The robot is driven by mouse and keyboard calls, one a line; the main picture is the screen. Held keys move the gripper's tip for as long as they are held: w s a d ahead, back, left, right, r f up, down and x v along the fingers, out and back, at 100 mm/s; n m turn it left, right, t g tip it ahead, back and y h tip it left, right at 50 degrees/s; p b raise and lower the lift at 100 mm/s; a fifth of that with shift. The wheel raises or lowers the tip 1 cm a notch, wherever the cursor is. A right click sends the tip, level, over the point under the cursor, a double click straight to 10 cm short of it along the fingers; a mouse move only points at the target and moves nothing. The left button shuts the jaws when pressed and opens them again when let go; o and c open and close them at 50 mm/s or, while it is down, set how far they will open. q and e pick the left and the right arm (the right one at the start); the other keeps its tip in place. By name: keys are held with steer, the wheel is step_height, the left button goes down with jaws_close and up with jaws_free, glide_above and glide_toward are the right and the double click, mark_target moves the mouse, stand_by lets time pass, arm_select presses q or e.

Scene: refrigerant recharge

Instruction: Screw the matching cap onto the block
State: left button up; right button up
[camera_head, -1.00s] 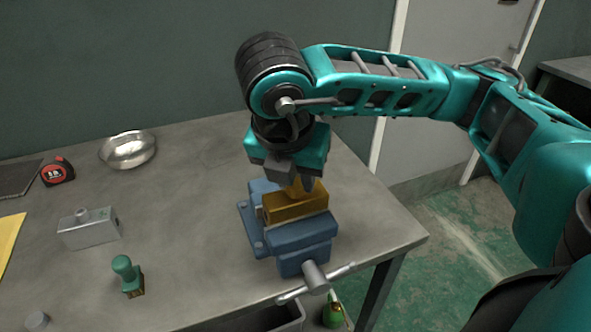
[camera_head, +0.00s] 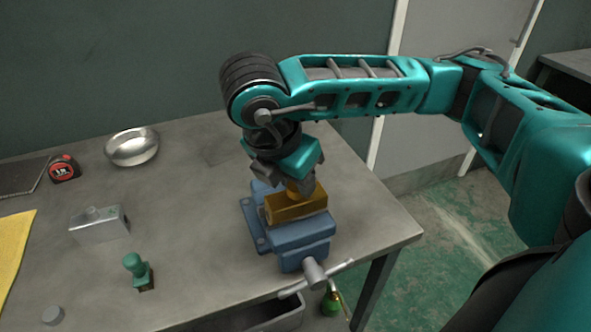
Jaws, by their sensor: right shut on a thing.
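A brass-coloured block (camera_head: 297,209) is clamped in the jaws of a blue vise (camera_head: 302,240) near the table's right end. My right gripper (camera_head: 302,187) points down just above the block. It is shut on a small brass-coloured cap (camera_head: 293,190), mostly hidden by the fingers, at the block's top. I cannot tell how far the cap is seated. A grey block with a round stub on top (camera_head: 99,224) stands on the left of the table. My left gripper is not in view.
A green-handled stamp-like tool (camera_head: 138,271) stands at the front of the grey table (camera_head: 200,215). A metal bowl (camera_head: 132,147), a tape measure (camera_head: 64,169) and a yellow cloth (camera_head: 15,250) lie farther left. The vise handle (camera_head: 318,276) sticks out over the front edge.

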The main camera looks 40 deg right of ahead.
steer(key=shift+f, duration=0.1)
steer(key=o, duration=1.4)
steer(key=shift+f+n+b, duration=0.1)
steer(key=shift+n+b, duration=0.3)
steer(key=shift+b, duration=0.35)
steer(key=shift+n+t+y+b, duration=0.3)
steer(key=shift+n+t+b, duration=0.3)
steer(key=shift+n+b, duration=0.85)
steer(key=shift+n, duration=0.15)
